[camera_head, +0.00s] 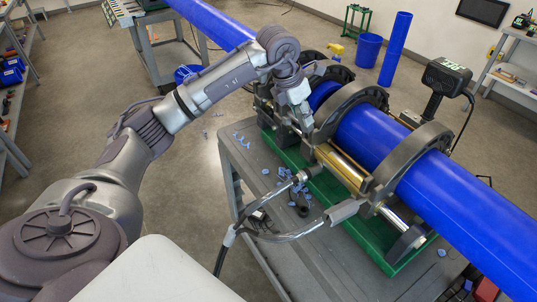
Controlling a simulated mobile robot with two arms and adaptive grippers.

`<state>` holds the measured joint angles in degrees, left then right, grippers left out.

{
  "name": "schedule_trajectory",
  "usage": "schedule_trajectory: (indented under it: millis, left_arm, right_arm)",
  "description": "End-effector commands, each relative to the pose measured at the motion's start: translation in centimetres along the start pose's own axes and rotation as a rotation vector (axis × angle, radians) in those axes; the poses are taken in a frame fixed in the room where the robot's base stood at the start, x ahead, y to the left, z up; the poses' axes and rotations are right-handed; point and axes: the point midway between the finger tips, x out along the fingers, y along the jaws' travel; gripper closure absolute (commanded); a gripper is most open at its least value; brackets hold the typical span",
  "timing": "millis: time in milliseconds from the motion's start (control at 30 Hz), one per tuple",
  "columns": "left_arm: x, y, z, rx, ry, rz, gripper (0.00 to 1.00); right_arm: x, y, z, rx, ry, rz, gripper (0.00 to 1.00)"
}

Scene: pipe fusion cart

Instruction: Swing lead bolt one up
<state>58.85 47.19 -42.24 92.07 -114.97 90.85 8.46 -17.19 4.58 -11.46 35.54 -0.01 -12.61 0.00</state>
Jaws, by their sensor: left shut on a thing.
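My left gripper (303,118) points down at the near side of the fusion machine's clamps, next to the blue pipe. It is shut on a small part there, which looks like lead bolt one; the gripper hides most of the bolt, so its angle cannot be told. The clamp rings (350,100) stand around the blue pipe (378,142) on the green cart base (345,225). Another clamp ring (420,158) stands nearer the right. My right gripper is out of view.
Hydraulic hoses with metal fittings (290,234) lie over the cart's grey top (262,212), near blue shavings (285,190). A control box (446,76) stands behind the pipe. A blue bin (369,50) and an upright blue pipe (395,48) stand on the open floor behind.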

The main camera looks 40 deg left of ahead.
Motion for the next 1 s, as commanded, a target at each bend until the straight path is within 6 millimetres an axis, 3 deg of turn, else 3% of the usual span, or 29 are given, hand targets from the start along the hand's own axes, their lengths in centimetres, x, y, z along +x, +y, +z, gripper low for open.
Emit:
schedule_trajectory:
  millis: [200,567,1000]
  left_arm:
    - [-0.2,0.0,1.9,-0.001,-0.006,0.0,0.78]
    - [0.0,0.0,2.2,0.001,-0.005,0.001,0.78]
    - [0.6,0.0,4.6,0.0,-0.005,0.001,0.78]
  right_arm:
    - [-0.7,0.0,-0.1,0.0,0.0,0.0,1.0]
    - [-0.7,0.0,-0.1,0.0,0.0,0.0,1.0]
    - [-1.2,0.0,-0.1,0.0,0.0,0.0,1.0]
